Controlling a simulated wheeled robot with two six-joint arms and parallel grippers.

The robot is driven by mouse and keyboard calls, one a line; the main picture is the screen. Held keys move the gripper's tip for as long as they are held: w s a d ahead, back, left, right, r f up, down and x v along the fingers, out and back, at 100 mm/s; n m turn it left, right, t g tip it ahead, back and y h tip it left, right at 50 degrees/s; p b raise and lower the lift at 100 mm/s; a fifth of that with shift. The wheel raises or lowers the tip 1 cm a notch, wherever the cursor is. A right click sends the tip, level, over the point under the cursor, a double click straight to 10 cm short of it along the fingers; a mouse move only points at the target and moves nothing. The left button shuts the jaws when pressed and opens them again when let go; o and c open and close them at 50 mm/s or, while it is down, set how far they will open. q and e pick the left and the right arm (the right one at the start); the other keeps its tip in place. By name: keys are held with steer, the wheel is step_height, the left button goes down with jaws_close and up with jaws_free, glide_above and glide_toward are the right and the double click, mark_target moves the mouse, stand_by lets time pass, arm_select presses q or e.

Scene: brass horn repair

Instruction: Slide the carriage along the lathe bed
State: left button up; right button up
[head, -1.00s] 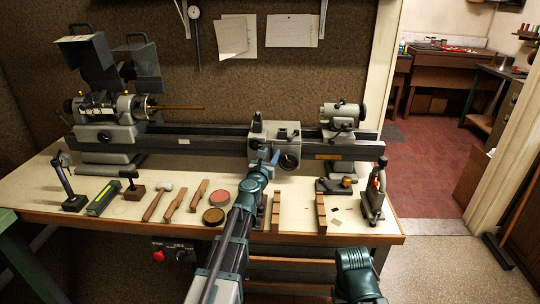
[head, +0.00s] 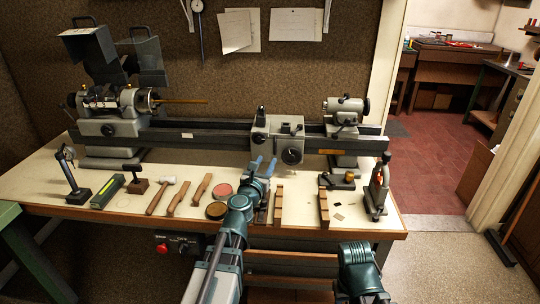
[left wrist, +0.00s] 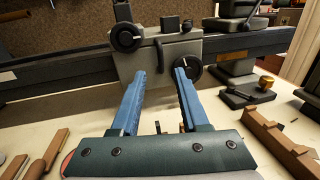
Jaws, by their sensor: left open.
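The grey carriage (head: 278,137) sits on the dark lathe bed (head: 215,133), right of the bed's middle. It has a black handwheel (head: 292,156) low on its front, and the left wrist view also shows the carriage (left wrist: 165,58) with a second knob. My left gripper (head: 263,163) is in front of and just below the carriage. Its two blue fingers are apart and nothing is between them in the left wrist view (left wrist: 160,85). The fingertips point at the carriage front and appear short of it. My right arm shows at the bottom right, but its gripper jaws do not show.
The headstock (head: 112,112) stands at the left bed end, the tailstock (head: 344,112) right of the carriage. A clamp-like tool (head: 378,190) stands at the right.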

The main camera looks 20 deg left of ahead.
arm_select(q)
steer(key=s, duration=0.4)
steer(key=shift+s+d, duration=0.1)
